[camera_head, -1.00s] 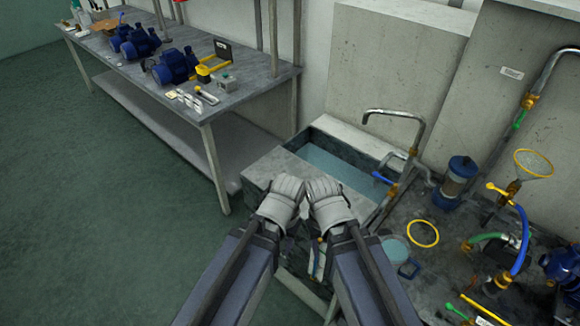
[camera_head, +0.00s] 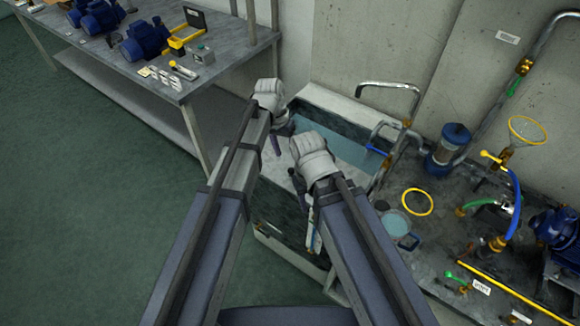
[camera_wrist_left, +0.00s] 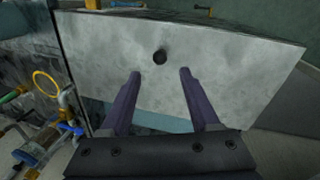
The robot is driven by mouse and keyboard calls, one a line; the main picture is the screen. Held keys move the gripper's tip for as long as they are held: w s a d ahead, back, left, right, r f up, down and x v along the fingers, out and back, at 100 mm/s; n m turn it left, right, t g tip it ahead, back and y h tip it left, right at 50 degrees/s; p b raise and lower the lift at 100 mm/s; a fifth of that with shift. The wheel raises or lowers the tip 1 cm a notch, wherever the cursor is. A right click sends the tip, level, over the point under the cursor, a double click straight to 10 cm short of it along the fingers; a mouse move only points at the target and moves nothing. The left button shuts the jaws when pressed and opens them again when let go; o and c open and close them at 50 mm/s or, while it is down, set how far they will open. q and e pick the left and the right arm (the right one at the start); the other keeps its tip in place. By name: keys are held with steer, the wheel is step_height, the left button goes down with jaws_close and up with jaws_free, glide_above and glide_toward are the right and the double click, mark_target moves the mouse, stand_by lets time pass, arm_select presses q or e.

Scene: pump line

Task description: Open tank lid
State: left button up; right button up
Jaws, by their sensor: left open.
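The tank (camera_head: 348,152) stands in the middle of the head view, with blue water open at its right part. A pale grey lid (camera_head: 272,178) covers its near left part, partly hidden by my arms. In the left wrist view the lid (camera_wrist_left: 230,60) is a broad plate with a small dark knob (camera_wrist_left: 160,57). My left gripper (camera_head: 277,147) is over the lid. In its wrist view its two fingers (camera_wrist_left: 160,75) are apart with nothing between them, and the knob lies just beyond the tips. My right gripper (camera_head: 297,186) is beside the tank's near side; its fingers are mostly hidden.
A workbench (camera_head: 235,55) with blue pumps (camera_head: 145,38) stands at the upper left. A bent metal pipe (camera_head: 390,85) rises behind the tank. A blue-capped filter (camera_head: 447,150), a yellow ring (camera_head: 417,202) and hoses crowd the right. The green floor at left is clear.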

mark_target(291, 169)
arm_select(q)
steer(key=f+b, duration=0.2)
steer(key=d+f+b, duration=0.1)
steer(key=f+b, duration=0.1)
steer(key=f, duration=0.1)
steer(key=f+b, duration=0.2)
steer(key=b, duration=0.1)
steer(key=shift+s+d+f, duration=0.2)
steer(key=shift+s, duration=0.15)
jaws_close()
stand_by(1.1)
